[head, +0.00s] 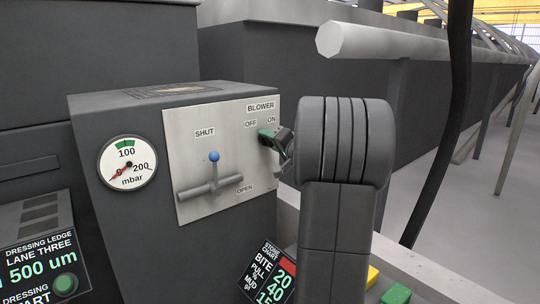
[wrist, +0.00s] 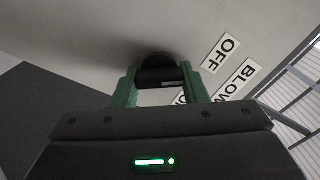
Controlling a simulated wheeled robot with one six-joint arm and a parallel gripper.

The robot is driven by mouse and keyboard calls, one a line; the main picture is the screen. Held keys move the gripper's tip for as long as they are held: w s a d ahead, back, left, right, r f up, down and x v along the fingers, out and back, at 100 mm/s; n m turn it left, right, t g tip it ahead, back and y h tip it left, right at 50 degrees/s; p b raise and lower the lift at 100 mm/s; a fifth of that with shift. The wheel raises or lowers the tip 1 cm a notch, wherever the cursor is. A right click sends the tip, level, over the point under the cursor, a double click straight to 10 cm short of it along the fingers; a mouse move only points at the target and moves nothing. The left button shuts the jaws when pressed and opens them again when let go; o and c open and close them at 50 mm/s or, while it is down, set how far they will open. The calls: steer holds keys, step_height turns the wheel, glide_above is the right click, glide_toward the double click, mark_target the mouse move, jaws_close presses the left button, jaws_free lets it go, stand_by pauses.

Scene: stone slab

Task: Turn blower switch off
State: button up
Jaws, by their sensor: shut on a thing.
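The blower switch is a black knob (wrist: 156,77) on the light metal panel (head: 185,130), below the OFF and ON labels. In the wrist view it sits between the two green fingers of my gripper (wrist: 160,88), which is shut on it. In the head view my gripper (head: 270,138) is at the panel's right side, just under the labels, and mostly hides the knob. Which label the knob points to I cannot tell. In the wrist view the OFF label (wrist: 220,54) shows fully, while another label is partly hidden behind a finger.
Left of the switch, a lever with a blue ball (head: 214,156) stands between SHUT and OPEN. A round mbar gauge (head: 127,163) is on the cabinet's left. A pale horizontal pipe (head: 400,42) runs behind my arm, and a dark hose (head: 452,110) hangs at the right.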

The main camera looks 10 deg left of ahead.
steer(key=shift+n+b, duration=0.8)
steer(key=shift+b, duration=0.4)
steer(key=o, duration=1)
steer(key=p+v, duration=0.1)
steer(key=v, duration=1.2)
steer(key=shift+s+d+p, duration=0.25)
steer(key=shift+p, duration=0.1)
steer(key=b+x, duration=0.1)
steer(key=x, duration=1.3)
steer(key=shift+b, duration=0.35)
steer(key=shift+d, duration=0.15)
